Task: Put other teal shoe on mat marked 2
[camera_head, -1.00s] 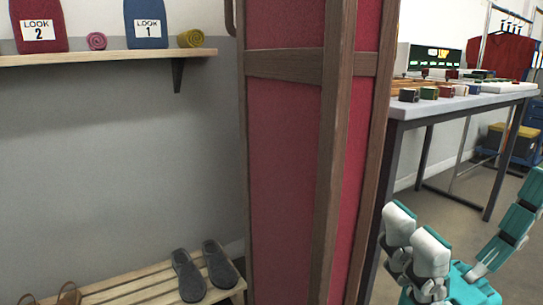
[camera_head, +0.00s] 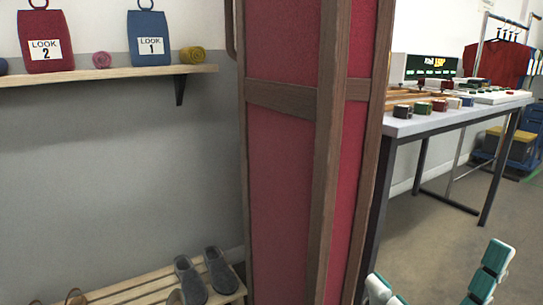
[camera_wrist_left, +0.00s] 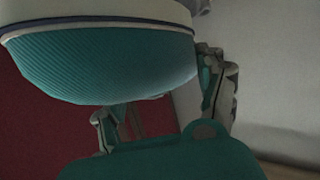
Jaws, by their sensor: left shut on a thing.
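In the left wrist view a teal shoe (camera_wrist_left: 110,72) with a ribbed teal surface and a pale rim fills the upper part. My left gripper (camera_wrist_left: 162,105) is shut on it, with a finger on either side and its teal palm below. The rest of the shoe is cut off. The left gripper does not show in the head view. Teal and white parts of my arm stand at the bottom right of the head view; no clear fingertips show there. No mat marked 2 shows in either view.
A red-panelled wooden screen (camera_head: 282,180) stands in the middle. Left of it, a slatted bench (camera_head: 130,287) bears grey slippers (camera_head: 219,270) under a wall shelf (camera_head: 110,76) with LOOK bags. Right of it, a table (camera_head: 450,116) holds small boxes; open floor lies beyond.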

